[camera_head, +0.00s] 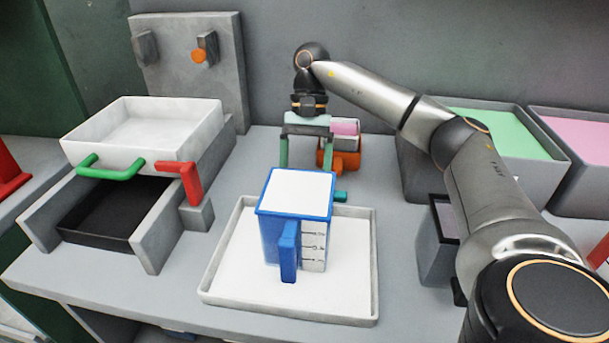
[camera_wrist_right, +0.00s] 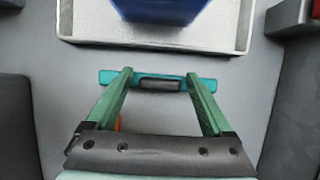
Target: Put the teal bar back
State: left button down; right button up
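The teal bar (camera_wrist_right: 178,82) lies on the grey table just behind the white-lined tray, with a dark grip piece at its middle. In the head view only its right end (camera_head: 340,196) shows; the blue jug hides the rest. My right gripper (camera_head: 305,166) points down behind the jug. In the wrist view its green fingers (camera_wrist_right: 159,75) are apart, with the tips overlapping the bar on both sides of the dark piece. I cannot tell whether they touch it. My left gripper is not in view.
A blue jug (camera_head: 296,194) stands in the grey tray (camera_head: 222,260). An orange object (camera_head: 346,162) stands close behind my right gripper. The press (camera_head: 150,160) with green and red handles is at left. A panel (camera_head: 226,90) with two pegs stands behind it. Foam bins (camera_head: 560,175) are at right.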

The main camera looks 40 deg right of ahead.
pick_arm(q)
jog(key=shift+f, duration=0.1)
pick_arm(e)
jog(key=shift+o, duration=0.3)
jog(key=shift+r, duration=0.2)
pick_arm(q)
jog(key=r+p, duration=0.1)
jog(key=p, duration=0.1)
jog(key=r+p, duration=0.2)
jog(key=p, duration=0.1)
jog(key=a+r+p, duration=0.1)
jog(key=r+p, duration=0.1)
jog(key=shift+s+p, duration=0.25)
jog(key=shift+p, duration=0.15)
pick_arm(e)
jog(key=v, duration=1.2)
